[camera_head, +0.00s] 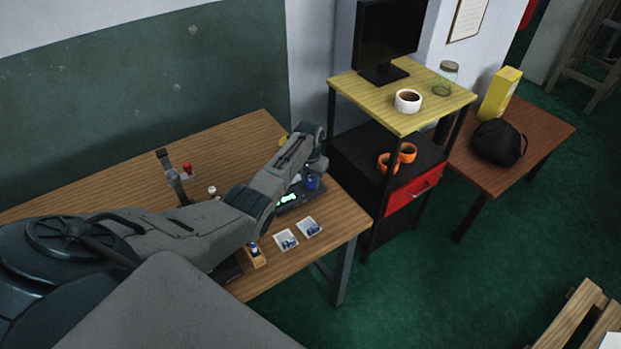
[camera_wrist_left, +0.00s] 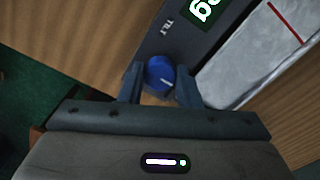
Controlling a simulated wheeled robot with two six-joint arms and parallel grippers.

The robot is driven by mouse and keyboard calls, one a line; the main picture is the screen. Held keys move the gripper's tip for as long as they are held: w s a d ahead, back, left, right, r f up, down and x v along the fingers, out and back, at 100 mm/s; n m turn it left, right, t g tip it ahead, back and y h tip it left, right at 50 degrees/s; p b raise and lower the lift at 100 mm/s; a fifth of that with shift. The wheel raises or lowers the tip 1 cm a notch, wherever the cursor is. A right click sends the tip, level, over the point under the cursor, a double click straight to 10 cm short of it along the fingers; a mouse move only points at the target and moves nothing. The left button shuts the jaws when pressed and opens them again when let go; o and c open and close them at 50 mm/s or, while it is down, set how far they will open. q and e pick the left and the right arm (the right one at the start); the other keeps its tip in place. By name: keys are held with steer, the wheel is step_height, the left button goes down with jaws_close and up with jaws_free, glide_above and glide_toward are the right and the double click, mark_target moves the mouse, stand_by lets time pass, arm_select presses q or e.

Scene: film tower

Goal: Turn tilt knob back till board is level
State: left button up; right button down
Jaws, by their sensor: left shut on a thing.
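A blue tilt knob (camera_wrist_left: 160,72) sits on a dark panel marked TILT, beside a green-lit display (camera_wrist_left: 205,10) whose characters are cut off. My left gripper (camera_wrist_left: 158,88) is shut on the knob, with one finger on each side. A pale grey board (camera_wrist_left: 262,58) with a red line lies right of the panel in the wrist view; I cannot tell its tilt. In the head view the dark device with its lit display (camera_head: 288,198) and blue knob (camera_head: 313,184) is at the table's right part, under my left gripper. My right gripper is not in view.
The wooden table (camera_head: 225,140) also holds two small white trays (camera_head: 286,240) with blue items, a red-topped item (camera_head: 187,168) and a dark upright stand (camera_head: 168,165). A shelf cart (camera_head: 440,108) with a cup (camera_head: 408,101) and a monitor (camera_head: 388,35) stands close right.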

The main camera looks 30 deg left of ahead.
mark_target(310, 181)
arm_select(q)
steer(key=shift+r, duration=0.1)
stand_by(0.3)
steer(key=o, duration=1)
steer(key=shift+c, duration=0.2)
steer(key=shift+r, duration=0.1)
step_height(310, 181, up, 11)
steer(key=b, duration=0.1)
steer(key=shift+a+f+b, duration=0.15)
steer(key=shift+f+b, duration=0.05)
steer(key=shift+b, duration=0.2)
